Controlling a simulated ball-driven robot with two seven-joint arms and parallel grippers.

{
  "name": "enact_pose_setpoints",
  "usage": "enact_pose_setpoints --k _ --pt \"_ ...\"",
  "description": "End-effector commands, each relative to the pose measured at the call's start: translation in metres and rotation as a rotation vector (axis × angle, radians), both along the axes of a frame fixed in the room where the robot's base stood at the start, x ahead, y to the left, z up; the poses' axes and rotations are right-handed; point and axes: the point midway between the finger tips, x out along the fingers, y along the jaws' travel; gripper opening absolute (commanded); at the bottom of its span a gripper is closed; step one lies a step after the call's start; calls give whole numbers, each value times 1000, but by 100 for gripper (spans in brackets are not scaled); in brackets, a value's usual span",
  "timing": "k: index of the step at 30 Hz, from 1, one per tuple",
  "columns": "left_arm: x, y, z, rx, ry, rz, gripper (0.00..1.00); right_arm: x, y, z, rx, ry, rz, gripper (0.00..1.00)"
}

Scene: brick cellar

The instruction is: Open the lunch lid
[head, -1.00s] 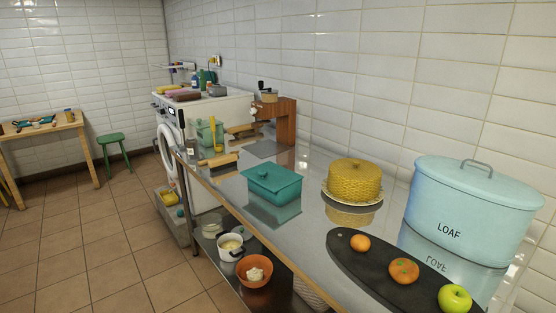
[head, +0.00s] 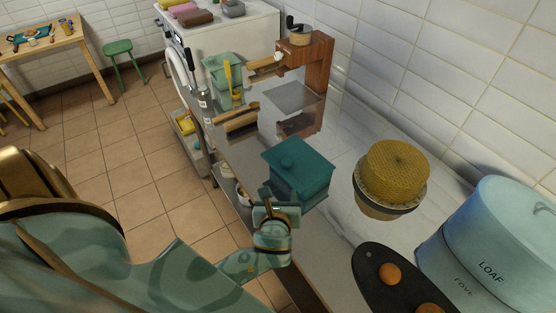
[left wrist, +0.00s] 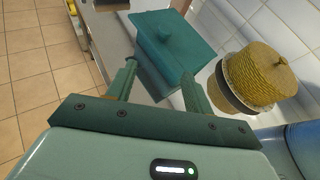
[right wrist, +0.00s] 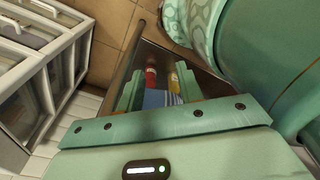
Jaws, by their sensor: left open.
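The teal lunch box (head: 303,188) stands on the steel counter with its lid (head: 298,158) on top. A small round knob sits on the lid. The lid also fills the upper middle of the left wrist view (left wrist: 172,40). My left gripper (head: 276,204) is at the box's near side, below the lid's rim. Its fingers are apart (left wrist: 158,78), with the box beyond them; I cannot tell whether they touch it. My right gripper (right wrist: 158,88) shows only in its wrist view, fingers apart, pointing down over a lower space away from the box.
A yellow woven dome (head: 398,170) on a plate stands right of the box. A blue LOAF bin (head: 500,235) and a dark board (head: 375,290) with fruit are nearer. Counter between is clear.

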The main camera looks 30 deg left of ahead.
Motion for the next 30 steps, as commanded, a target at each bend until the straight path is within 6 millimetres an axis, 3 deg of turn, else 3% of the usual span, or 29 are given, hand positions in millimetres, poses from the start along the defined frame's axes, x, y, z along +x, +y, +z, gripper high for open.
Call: enact_pose_setpoints --k 1,5,12,21,30 --pt "4 -1 9 45 1 -20 52 -1 -2 4 -4 1 1 36" --pt "14 3 11 98 5 -40 52 -3 -7 2 -10 5 3 36" --pt "56 26 -11 96 6 -38 52 -12 -12 -7 -17 20 4 36" --pt "114 57 -40 92 7 -38 52 -8 -11 -24 -15 14 3 36" --pt "137 70 -50 90 6 -38 52 -8 -5 -31 -6 15 0 36"
